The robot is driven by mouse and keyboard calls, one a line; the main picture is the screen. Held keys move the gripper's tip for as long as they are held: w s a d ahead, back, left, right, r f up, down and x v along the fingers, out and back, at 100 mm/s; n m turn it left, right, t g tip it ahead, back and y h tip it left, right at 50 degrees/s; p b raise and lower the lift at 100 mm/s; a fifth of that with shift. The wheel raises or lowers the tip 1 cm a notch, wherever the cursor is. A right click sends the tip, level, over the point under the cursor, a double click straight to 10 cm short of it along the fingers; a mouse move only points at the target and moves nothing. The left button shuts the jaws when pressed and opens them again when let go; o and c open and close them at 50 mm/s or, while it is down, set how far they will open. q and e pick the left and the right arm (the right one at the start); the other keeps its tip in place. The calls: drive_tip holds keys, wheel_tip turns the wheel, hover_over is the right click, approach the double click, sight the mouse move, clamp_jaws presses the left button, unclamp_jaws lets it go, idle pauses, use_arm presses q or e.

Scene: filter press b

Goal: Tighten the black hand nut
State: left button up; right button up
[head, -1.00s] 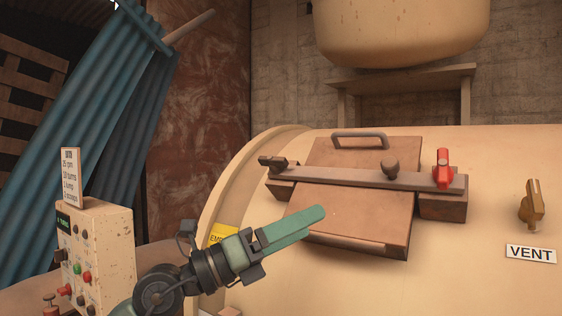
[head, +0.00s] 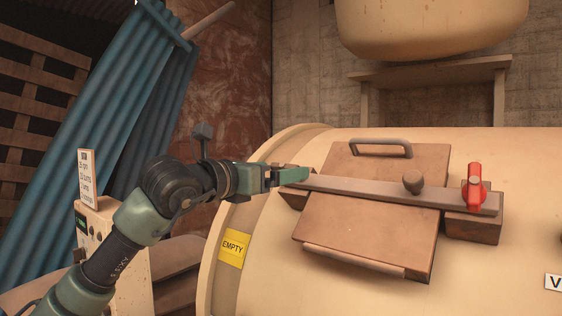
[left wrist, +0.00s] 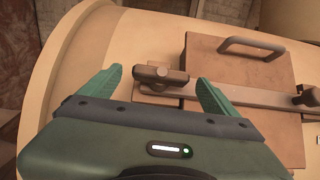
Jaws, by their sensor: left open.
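The black hand nut (left wrist: 160,74) is a dark, stubby cross-handle at the left end of the clamp bar (head: 370,192). In the left wrist view it shows between my two green fingertips, with gaps on both sides. My left gripper (head: 300,174) is open and comes in from the left at that end of the bar; it also shows in the left wrist view (left wrist: 159,76). In the head view the gripper hides most or all of the nut. I cannot tell how deep the fingers reach around it. My right gripper is not in view.
A red hand nut (head: 475,188) stands at the bar's right end, and a brown knob (head: 412,182) on its middle. The hatch lid (head: 370,232) has a grey handle (head: 380,147). A control box (head: 130,270) stands lower left. A yellow EMPTY label (head: 234,247) is on the drum.

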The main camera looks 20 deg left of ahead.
use_arm(q)
drive_tip(key=shift+w+d, duration=0.25)
drive_tip(key=shift+w, duration=0.3)
drive_tip(key=c, duration=1.4)
drive_tip(key=shift+o, duration=0.2)
